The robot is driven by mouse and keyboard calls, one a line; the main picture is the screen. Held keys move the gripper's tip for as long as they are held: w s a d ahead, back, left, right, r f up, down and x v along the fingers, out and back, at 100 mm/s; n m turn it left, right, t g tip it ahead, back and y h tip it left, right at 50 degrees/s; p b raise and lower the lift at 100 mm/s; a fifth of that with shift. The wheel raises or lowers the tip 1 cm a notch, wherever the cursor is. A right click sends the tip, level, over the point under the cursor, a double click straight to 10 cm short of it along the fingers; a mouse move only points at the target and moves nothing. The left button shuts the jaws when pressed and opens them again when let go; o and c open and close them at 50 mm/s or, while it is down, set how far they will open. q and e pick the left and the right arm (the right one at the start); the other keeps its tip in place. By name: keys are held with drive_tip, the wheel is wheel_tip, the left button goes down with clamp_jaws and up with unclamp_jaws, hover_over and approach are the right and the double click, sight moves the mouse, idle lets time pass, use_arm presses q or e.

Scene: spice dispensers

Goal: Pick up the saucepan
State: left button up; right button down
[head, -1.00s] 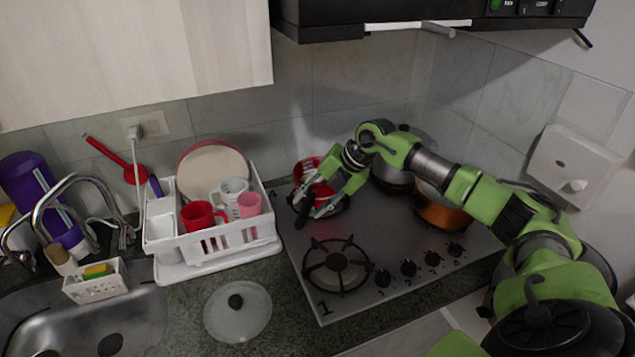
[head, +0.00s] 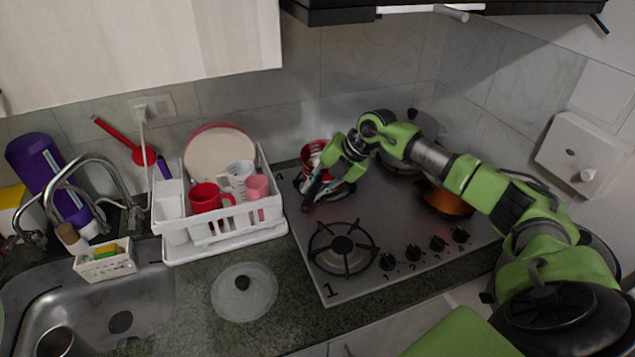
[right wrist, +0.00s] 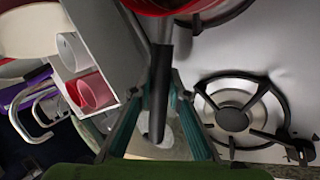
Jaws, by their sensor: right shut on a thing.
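The red saucepan (head: 313,151) is on the back left burner of the stove, partly hidden by my right arm. In the right wrist view its red side (right wrist: 168,6) shows at the top edge, and its black handle (right wrist: 159,85) runs down between the fingers. My right gripper (head: 312,190) is at the handle, in front of the pan, and is shut on it. I cannot tell whether the pan is clear of the burner. My left gripper is not in view.
A white dish rack (head: 232,232) with mugs and plates stands close left of the stove. A glass lid (head: 244,291) lies on the counter. A copper pot (head: 446,200) and a lidded pot stand to the right, behind my arm. The front left burner (head: 343,248) is empty.

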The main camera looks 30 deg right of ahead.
drive_tip(key=shift+r, duration=0.3)
